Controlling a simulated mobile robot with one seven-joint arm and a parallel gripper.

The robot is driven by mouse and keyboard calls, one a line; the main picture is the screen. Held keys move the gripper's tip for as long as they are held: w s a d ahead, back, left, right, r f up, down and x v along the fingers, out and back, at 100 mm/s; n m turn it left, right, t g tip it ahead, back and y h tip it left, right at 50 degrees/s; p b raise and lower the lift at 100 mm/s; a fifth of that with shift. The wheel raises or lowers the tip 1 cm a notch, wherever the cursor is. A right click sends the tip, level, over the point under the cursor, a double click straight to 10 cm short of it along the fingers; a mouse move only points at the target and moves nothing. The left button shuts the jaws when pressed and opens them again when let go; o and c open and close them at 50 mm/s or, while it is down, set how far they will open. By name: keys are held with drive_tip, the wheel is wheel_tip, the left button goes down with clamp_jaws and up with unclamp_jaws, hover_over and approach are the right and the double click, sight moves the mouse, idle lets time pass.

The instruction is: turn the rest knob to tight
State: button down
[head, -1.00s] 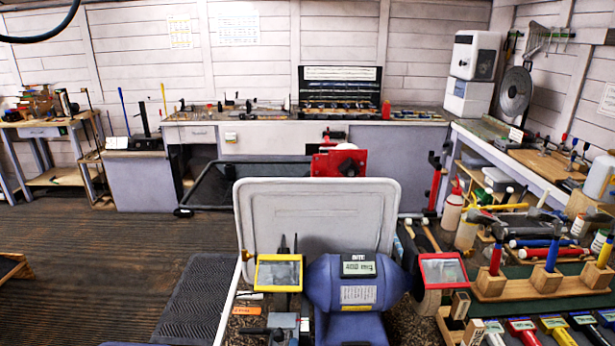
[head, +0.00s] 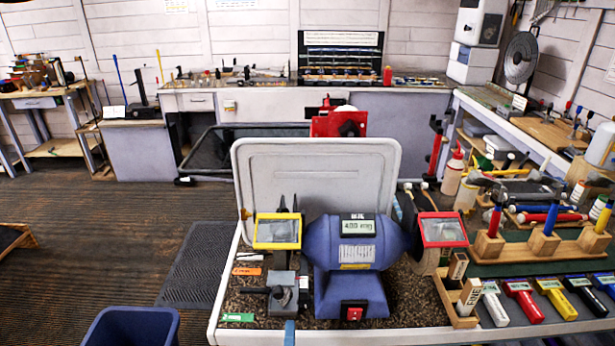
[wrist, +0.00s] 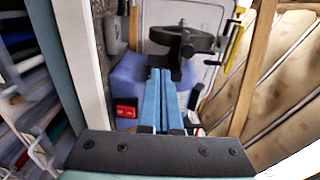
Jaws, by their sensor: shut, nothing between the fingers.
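The blue bench grinder (head: 355,243) stands on the speckled bench top. Its grey tool rest (head: 283,280) stands at its left, below the yellow-framed shield (head: 278,231). A rounded grey part that looks like the rest knob (head: 281,297) is on the front of it; its setting cannot be read. My gripper (wrist: 160,72) shows in the wrist view as two light-blue fingers side by side, shut and empty. The tips reach up to a dark rounded metal part (wrist: 185,42); contact is unclear. In the head view a light-blue strip, seemingly my gripper (head: 289,330), rises just below the rest.
The grinder's red switch (head: 354,311) is right of the rest. An orange strip (head: 247,271) and a green strip (head: 238,317) lie left of it. A white tray-like panel (head: 318,160) stands behind. A wooden block holder (head: 458,300) is to the right. A blue bin (head: 130,328) stands front left.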

drive_tip(key=shift+s, duration=0.25)
drive_tip(key=w+f+n+p, duration=0.2)
drive_tip(key=w+n, duration=0.4)
drive_tip(key=shift+p, duration=0.3)
idle(0.5)
drive_tip(key=shift+d+r+b, duration=0.25)
drive_tip(key=shift+d+b, duration=0.15)
drive_tip(key=shift+d, duration=0.1)
idle(0.6)
